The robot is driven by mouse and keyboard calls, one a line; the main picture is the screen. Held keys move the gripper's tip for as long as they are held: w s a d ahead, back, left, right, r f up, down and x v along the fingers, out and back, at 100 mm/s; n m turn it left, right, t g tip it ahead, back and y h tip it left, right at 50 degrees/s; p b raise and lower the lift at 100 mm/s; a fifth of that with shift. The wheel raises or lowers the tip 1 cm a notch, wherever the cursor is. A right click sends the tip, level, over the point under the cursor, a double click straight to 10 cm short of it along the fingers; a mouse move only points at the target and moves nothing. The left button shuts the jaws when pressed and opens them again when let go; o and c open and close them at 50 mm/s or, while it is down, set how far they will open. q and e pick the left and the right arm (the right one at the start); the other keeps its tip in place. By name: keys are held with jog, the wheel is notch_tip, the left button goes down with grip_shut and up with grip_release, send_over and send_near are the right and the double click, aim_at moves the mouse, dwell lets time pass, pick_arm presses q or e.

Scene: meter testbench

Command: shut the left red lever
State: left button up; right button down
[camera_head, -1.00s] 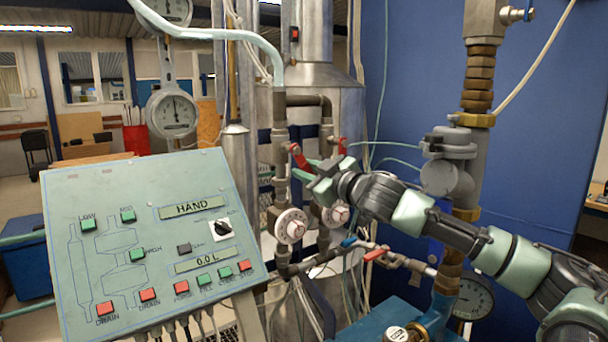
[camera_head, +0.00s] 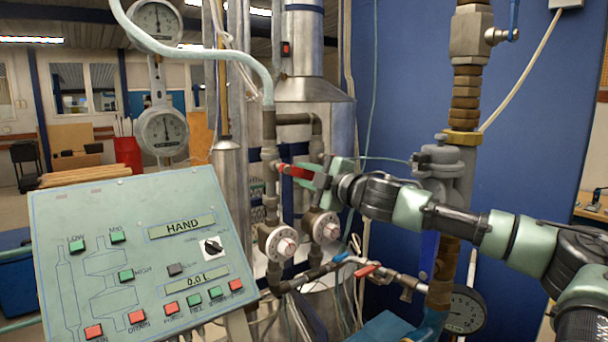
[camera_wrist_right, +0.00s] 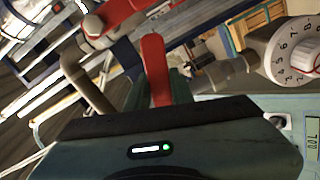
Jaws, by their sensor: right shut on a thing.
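The left red lever (camera_head: 297,172) sits on the left vertical pipe, behind and right of the panel. It points right, close to level with a slight downward slope. My right gripper (camera_head: 311,174) is shut on its free end, coming from the right. In the right wrist view the red lever (camera_wrist_right: 154,70) stands between my fingers (camera_wrist_right: 158,90). Another red part shows at the top of that view; I cannot tell which lever it belongs to. The right red lever is not clear in the head view, behind my gripper. My left gripper is out of view.
The sloped control panel (camera_head: 140,255) stands at front left. Two round dials (camera_head: 278,243) sit below the lever on close pipes. A blue and a red handle (camera_head: 366,270) are lower right. A thick pipe with a valve (camera_head: 440,160) stands beside my right arm.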

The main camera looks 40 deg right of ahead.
jog(key=shift+r, duration=0.15)
dwell(0.3)
jog(key=c, duration=1.2)
grip_release()
jog(key=shift+s, duration=0.1)
jog(key=s+b, duration=0.1)
jog(key=b, duration=0.1)
jog(key=s+b, duration=0.1)
jog(key=shift+a+f+b, duration=0.15)
jog(key=shift+f+b, duration=0.15)
jog(key=shift+b, duration=0.1)
jog(key=s+b, duration=0.1)
jog(key=s, duration=0.1)
jog(key=s+b, duration=0.2)
jog(key=s, duration=0.1)
jog(key=shift+s+a+r, duration=0.25)
jog(key=shift+s+a, duration=0.05)
